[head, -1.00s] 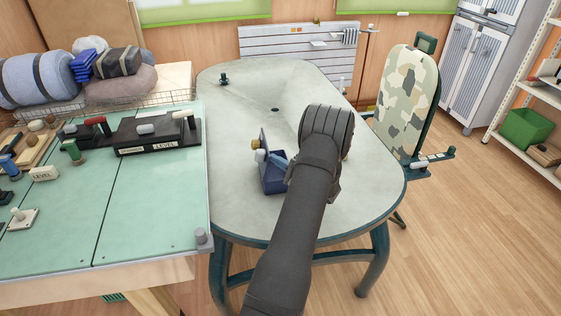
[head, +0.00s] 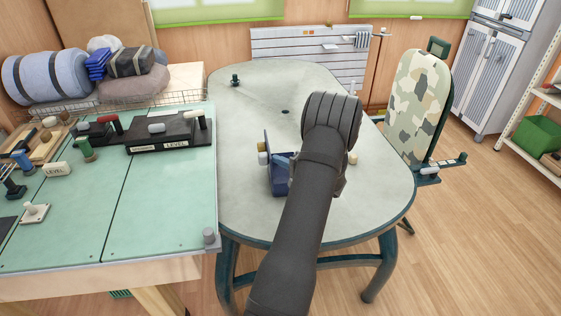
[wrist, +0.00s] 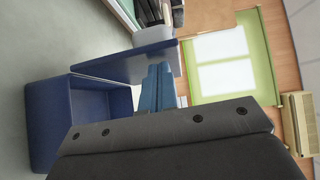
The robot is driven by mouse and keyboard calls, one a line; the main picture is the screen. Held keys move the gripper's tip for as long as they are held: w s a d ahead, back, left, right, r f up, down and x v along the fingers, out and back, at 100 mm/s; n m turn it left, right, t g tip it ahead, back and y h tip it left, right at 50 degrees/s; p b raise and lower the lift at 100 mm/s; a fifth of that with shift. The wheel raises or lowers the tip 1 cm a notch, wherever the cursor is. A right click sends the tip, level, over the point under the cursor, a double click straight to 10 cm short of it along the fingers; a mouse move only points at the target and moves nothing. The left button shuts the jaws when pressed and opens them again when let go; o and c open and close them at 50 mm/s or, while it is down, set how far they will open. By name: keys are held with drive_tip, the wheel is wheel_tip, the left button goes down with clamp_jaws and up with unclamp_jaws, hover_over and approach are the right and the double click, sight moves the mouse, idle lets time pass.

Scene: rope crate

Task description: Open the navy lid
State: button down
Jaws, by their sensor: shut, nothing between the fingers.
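The navy box (head: 279,188) stands on the pale table, partly hidden by my arm in the head view. Its lid (head: 267,147) stands raised at the box's left side. In the wrist view the box (wrist: 48,125) shows its open hollow, and the lid (wrist: 118,66) stands well away from the opening. My gripper (wrist: 155,88) is shut and empty, its blue fingers beside the lid's inner face. I cannot tell whether they touch it. In the head view its fingers (head: 284,160) show just above the box.
A small cream object (head: 353,158) is right of my wrist. The table's far part is mostly clear.

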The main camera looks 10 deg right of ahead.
drive_tip(key=w+d+v, duration=0.2)
drive_tip(key=v, duration=1.1)
drive_tip(key=x, duration=0.8)
drive_tip(key=shift+w+a, duration=0.2)
drive_tip(key=shift+a, duration=0.1)
drive_tip(key=a, duration=0.2)
drive_tip(key=w+a, duration=0.1)
drive_tip(key=a, duration=0.1)
drive_tip(key=shift+w+a+f, duration=0.1)
drive_tip(key=shift+a, duration=0.2)
